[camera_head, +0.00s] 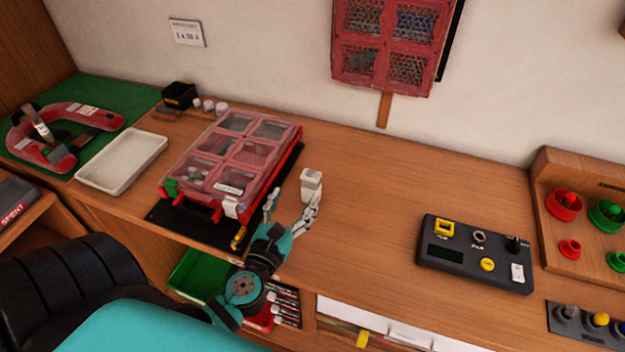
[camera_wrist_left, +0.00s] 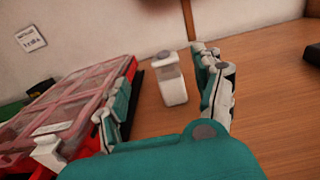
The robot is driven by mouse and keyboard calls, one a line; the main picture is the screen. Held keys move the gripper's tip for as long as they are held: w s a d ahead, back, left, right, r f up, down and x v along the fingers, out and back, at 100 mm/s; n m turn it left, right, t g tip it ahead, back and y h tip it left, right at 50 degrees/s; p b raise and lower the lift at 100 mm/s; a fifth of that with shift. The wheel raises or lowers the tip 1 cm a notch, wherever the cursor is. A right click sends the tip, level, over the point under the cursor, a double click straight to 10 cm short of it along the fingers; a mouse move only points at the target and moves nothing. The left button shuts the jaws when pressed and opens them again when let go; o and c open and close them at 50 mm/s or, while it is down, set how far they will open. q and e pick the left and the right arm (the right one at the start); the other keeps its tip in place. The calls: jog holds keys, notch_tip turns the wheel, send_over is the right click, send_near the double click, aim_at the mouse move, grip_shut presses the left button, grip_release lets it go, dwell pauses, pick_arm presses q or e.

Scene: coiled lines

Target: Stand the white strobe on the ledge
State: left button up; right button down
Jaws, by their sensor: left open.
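A small white upright block with a greyish top, which looks like the strobe (camera_head: 311,186), stands on the wooden desk right of the red case. It also shows in the left wrist view (camera_wrist_left: 171,82), upright, between and beyond my fingers. My left gripper (camera_head: 293,205) is open and empty, its white-tipped fingers apart on the near side of the strobe. The right finger overlaps the strobe's lower edge in the head view; I cannot tell if they touch. I cannot tell which surface is the ledge. My right gripper is not in view.
The red case with clear lids (camera_head: 235,160) on a black mat is close to my left finger. A white tray (camera_head: 122,162) lies farther left. A black control box (camera_head: 474,255) stands at the right. The desk between strobe and control box is clear.

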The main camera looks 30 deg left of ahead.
aim_at(310, 175)
pick_arm(q)
jog(key=p+x, duration=0.1)
jog(key=x, duration=0.4)
jog(key=shift+w, duration=0.15)
jog(key=p+x, duration=0.1)
jog(key=x, duration=0.3)
jog(key=shift+w+d+p, duration=0.15)
jog(key=shift+w+p, duration=0.15)
jog(key=shift+w+f, duration=0.15)
jog(key=shift+w, duration=0.05)
jog(key=shift+s, duration=0.1)
jog(key=shift+c, duration=0.5)
grip_shut()
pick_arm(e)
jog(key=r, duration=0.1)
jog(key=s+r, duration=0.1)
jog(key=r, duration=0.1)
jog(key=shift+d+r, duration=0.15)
